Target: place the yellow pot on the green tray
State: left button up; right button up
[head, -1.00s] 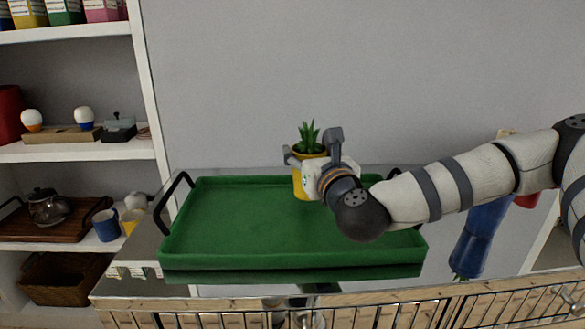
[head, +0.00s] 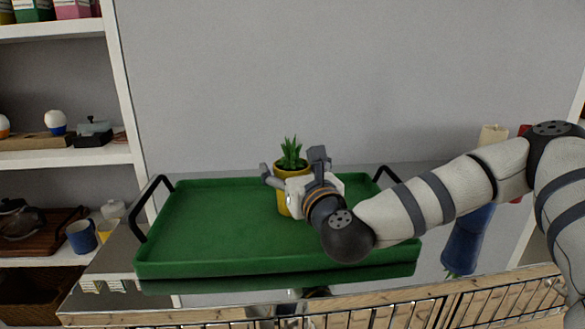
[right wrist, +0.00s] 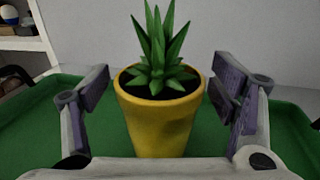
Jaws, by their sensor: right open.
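The yellow pot (head: 283,205) with a spiky green plant stands upright within the green tray (head: 200,228), toward its right-middle part in the head view. My right gripper (head: 291,167) is open around the pot, with one finger to each side of it. In the right wrist view the pot (right wrist: 163,128) sits between the spread fingers (right wrist: 160,93), with gaps on both sides. The pot's foot is hidden by the gripper in the wrist view and partly in the head view, so its contact with the tray does not show clearly. My left gripper is not in view.
The tray lies on a shiny counter (head: 110,270) with dark handles at both ends. A blue object (head: 465,240) stands right of the tray behind my right arm. Shelves at left hold a blue mug (head: 80,237) and other items. The tray's left half is clear.

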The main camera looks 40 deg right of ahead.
jog(key=shift+r, duration=0.4)
jog(key=v, duration=0.6)
jog(key=shift+f, duration=0.3)
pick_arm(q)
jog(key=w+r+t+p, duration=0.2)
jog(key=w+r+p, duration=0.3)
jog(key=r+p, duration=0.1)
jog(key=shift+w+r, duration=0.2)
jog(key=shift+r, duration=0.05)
pick_arm(e)
jog(key=v, duration=0.6)
jog(key=shift+r, duration=0.1)
